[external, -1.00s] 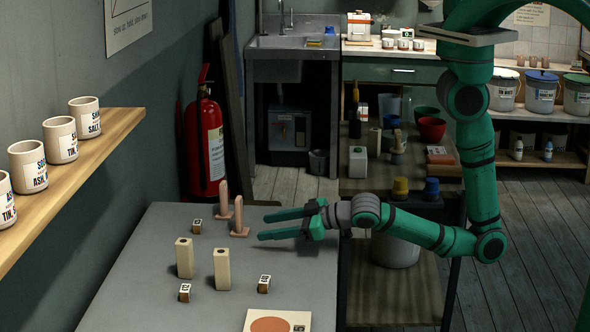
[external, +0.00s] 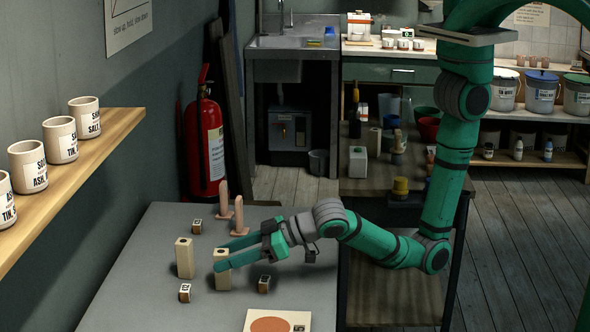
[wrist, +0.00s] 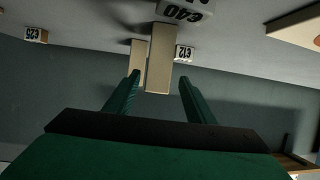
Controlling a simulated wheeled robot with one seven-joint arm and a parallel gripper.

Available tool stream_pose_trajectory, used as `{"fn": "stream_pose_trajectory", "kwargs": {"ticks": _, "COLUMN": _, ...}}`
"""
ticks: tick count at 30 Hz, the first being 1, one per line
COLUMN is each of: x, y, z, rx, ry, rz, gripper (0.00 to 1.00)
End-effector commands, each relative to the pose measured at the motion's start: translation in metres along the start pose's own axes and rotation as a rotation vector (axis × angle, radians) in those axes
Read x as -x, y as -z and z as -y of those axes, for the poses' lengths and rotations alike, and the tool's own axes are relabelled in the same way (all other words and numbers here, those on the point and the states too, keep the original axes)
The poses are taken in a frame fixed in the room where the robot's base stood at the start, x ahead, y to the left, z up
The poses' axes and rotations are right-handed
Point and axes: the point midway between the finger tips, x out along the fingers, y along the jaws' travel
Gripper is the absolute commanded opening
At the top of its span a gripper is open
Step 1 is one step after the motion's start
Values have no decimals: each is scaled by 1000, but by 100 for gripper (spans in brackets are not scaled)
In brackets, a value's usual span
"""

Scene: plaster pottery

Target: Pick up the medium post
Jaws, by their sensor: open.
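Two upright cream square posts with a hole in the top stand on the grey table: a left post (external: 184,258) and a right post (external: 222,279). They look close in height, and I cannot tell which is the medium one. My gripper (external: 217,256) is open, its green fingers reaching left at the right post's upper part and partly hiding it. In the wrist view, one post (wrist: 161,60) stands between the open fingers (wrist: 159,78), with a gap on each side. The other post (wrist: 138,58) is partly hidden behind it, near the left finger.
Small numbered cubes stand near the posts, such as one in front (external: 185,293) and one at right (external: 264,284). Two pinkish upright pieces (external: 239,218) stand behind. A tile with an orange disc (external: 252,321) lies at the front edge. The table's left front is clear.

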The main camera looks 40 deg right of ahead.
Motion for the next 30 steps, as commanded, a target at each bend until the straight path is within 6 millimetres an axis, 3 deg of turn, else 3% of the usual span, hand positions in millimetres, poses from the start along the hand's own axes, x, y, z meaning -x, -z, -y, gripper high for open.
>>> {"fn": "stream_pose_trajectory", "kwargs": {"ticks": 7, "x": -16, "y": -2, "z": -1, "rx": 1, "ry": 0, "rz": 0, "gripper": 50}}
{"fn": "stream_pose_trajectory", "kwargs": {"ticks": 16, "x": -55, "y": -7, "z": -4, "rx": 0, "ry": 0, "rz": -1, "gripper": 50}}
{"fn": "stream_pose_trajectory", "kwargs": {"ticks": 26, "x": -60, "y": -8, "z": -4, "rx": 0, "ry": 0, "rz": -1, "gripper": 50}}
{"fn": "stream_pose_trajectory", "kwargs": {"ticks": 30, "x": -60, "y": -8, "z": -4, "rx": 0, "ry": 0, "rz": -1, "gripper": 17}}
